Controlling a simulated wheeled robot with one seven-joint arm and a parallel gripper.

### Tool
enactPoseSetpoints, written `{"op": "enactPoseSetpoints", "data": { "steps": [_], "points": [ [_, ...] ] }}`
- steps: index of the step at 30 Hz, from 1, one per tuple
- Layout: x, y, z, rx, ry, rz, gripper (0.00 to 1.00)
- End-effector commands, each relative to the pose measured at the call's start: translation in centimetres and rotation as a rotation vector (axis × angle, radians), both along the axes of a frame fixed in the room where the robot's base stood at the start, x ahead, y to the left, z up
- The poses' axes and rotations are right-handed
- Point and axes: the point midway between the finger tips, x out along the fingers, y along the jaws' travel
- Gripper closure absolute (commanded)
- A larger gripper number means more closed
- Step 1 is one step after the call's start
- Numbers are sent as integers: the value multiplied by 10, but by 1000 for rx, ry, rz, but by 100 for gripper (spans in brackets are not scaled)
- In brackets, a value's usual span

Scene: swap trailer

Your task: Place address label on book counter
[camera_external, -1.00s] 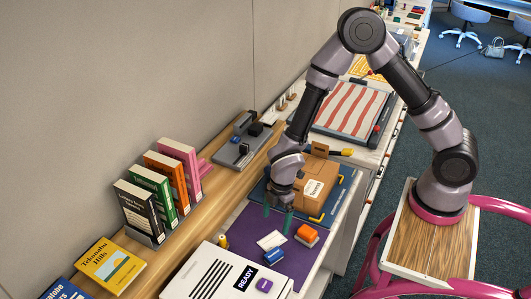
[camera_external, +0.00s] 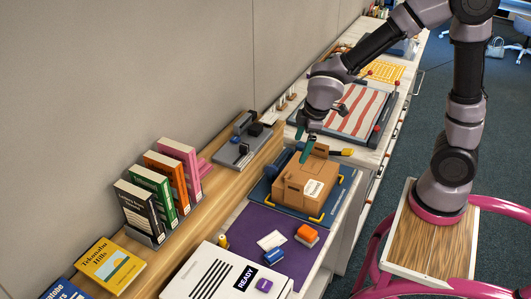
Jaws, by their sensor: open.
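A small white card (camera_external: 271,240), possibly the address label, lies flat on the purple mat (camera_external: 243,228). A brown cardboard box (camera_external: 293,183) bears a white label (camera_external: 313,189) with print too small to read surely. The wooden counter (camera_external: 184,225) along the wall holds books in a rack and loose books. My gripper (camera_external: 304,148) is open, with teal fingers, at the box's far side in the picture. It appears empty; whether it touches the box cannot be told. The box hides nothing of the card.
A white READY board (camera_external: 215,275) lies in front. The box rests on a blue board (camera_external: 340,195). A striped panel (camera_external: 355,110) lies behind.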

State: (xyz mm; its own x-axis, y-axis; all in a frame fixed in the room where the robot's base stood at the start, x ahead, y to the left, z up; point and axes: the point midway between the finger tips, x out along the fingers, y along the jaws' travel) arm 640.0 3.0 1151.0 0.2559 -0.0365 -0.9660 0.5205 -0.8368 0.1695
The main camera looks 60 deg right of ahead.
Motion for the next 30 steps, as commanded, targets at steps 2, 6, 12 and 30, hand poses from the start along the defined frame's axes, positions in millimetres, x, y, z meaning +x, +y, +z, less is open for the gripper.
{"op": "enactPoseSetpoints", "data": {
  "steps": [2,6,12,30],
  "points": [
    [-16,-16,36,31,-54,-124,0],
    [-52,-39,86,123,-126,-340,0],
    [-111,-57,140,323,-215,-608,0],
    [-172,-60,176,595,-262,-822,0]
  ]
}}
